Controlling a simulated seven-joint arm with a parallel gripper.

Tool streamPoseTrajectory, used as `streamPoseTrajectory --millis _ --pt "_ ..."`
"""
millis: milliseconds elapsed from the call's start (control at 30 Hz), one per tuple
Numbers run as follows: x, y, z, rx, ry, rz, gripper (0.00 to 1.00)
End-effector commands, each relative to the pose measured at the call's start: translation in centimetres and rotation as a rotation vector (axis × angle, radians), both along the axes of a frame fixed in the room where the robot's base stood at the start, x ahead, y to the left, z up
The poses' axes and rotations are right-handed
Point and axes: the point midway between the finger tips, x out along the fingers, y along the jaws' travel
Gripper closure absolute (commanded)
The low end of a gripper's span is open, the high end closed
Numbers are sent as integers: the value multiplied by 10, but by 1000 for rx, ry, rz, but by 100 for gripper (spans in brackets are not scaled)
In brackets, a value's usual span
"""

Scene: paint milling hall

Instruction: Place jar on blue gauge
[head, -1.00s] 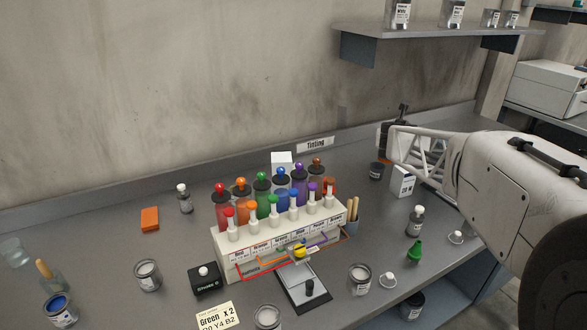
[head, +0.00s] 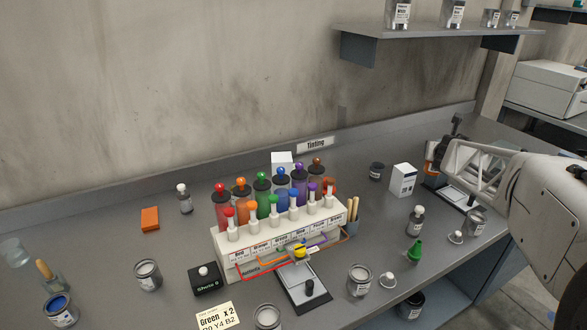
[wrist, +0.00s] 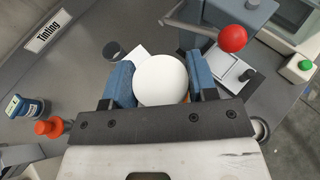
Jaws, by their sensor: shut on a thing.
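My gripper (wrist: 161,92) shows in the wrist view with blue finger pads on both sides of a jar, seen end-on as a plain white disc (wrist: 159,76). A bit of orange shows beside it near the right pad. In the head view my gripper (head: 434,160) is at the right, above the counter, with orange at its tip; most of the jar is hidden there. A blue-grey device (wrist: 245,18) with a red ball lever stands ahead at the upper right of the wrist view. I cannot tell for sure which thing is the blue gauge.
A pale plate (head: 453,194) in a dark frame lies below my gripper; an open can (head: 476,222) stands near it. A white box (head: 403,180) and a dark can (head: 376,171) are to the left. The tinting rack (head: 280,240) with coloured bottles stands mid-counter.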

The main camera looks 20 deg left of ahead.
Motion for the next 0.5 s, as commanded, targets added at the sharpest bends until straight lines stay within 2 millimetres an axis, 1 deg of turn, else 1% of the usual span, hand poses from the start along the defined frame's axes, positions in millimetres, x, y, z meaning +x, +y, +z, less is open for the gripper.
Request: streamPoseTrajectory --millis 267,500 --pt "9 28 9 -7 -1 80 84" --pt "20 66 19 -14 -4 189 84"
